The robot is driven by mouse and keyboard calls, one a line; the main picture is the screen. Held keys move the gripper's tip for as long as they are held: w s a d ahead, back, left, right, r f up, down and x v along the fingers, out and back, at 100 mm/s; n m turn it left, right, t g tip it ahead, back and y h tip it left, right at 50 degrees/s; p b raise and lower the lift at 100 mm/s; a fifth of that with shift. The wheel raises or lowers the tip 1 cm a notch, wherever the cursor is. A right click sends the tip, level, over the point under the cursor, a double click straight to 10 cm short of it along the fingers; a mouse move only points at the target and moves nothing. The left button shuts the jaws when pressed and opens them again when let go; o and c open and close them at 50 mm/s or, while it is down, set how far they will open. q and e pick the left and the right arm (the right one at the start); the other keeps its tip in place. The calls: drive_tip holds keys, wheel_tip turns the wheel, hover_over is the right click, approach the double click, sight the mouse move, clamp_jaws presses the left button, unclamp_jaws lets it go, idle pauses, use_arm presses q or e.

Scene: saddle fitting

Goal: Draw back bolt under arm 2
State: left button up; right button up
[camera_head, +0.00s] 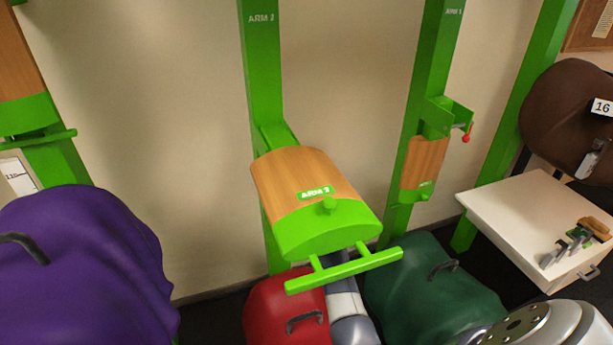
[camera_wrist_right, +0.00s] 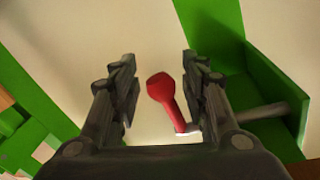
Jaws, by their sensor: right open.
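Arm 2 (camera_head: 306,172), wood-topped with a green front, stands out from its green post and carries a green crossbar (camera_head: 343,270). In the right wrist view a red bolt handle (camera_wrist_right: 161,88) lies between the spread fingers of my right gripper (camera_wrist_right: 158,75), nearer the right finger. I cannot tell whether it touches that finger. The bolt's grey shaft (camera_wrist_right: 262,115) runs to a green bracket (camera_wrist_right: 268,88) at the right. In the head view this bolt and my right gripper are hidden. My left gripper is not in view.
A folded arm (camera_head: 424,165) hangs on the right post, with another red-knobbed bolt (camera_head: 466,135). Purple (camera_head: 85,265), red (camera_head: 280,312) and green (camera_head: 425,280) saddle-like shapes stand in front. A white table (camera_head: 525,215) with small tools is at the right.

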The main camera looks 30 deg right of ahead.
clamp_jaws()
drive_tip(key=s+d+b, duration=0.2)
drive_tip(key=d, duration=0.7)
drive_tip(key=shift+d, duration=0.2)
drive_tip(key=shift+s, duration=0.1)
unclamp_jaws()
drive_tip(key=shift+s, duration=0.1)
